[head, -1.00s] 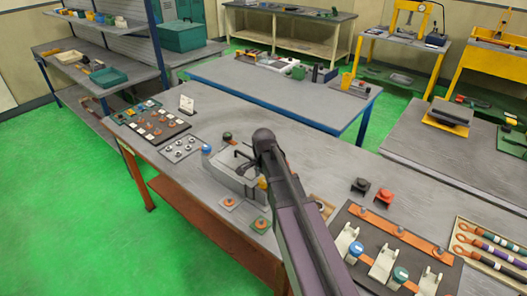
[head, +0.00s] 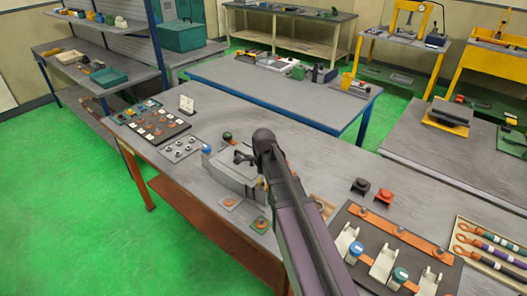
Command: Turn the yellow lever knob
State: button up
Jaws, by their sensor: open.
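A grey box-shaped fixture (head: 228,176) stands on the near workbench, with a blue knob (head: 207,149) at its left end. A small yellow piece (head: 262,184), which may be the lever knob, shows at the fixture's right end, mostly hidden behind my arm. My gripper (head: 242,156) is small and dark in the head view. It is open, above the fixture's top and left of the yellow piece. I cannot tell whether it touches anything.
Copper-topped pads (head: 230,203) lie in front of the fixture. A dark parts board (head: 155,126) and a washer tray (head: 181,149) lie to the left. Black and red knobs (head: 384,194) and a clamp board (head: 350,216) lie to the right. Bench behind the fixture is mostly clear.

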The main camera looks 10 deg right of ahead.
jog(key=m, duration=0.7)
notch_tip(320, 180, up, 14)
jog(key=p, duration=1.3)
jog(key=shift+p, duration=0.4)
jog(key=shift+f, duration=0.1)
dwell(0.3)
jog(key=s+f+n+b, duration=0.4)
jog(key=s+n, duration=0.3)
jog(key=n, duration=0.7)
jog(key=s+f+n+b, duration=0.4)
jog(key=s+n, duration=0.4)
jog(key=n, duration=0.6)
jog(key=shift+a+f, duration=0.25)
jog(key=shift+w, duration=0.1)
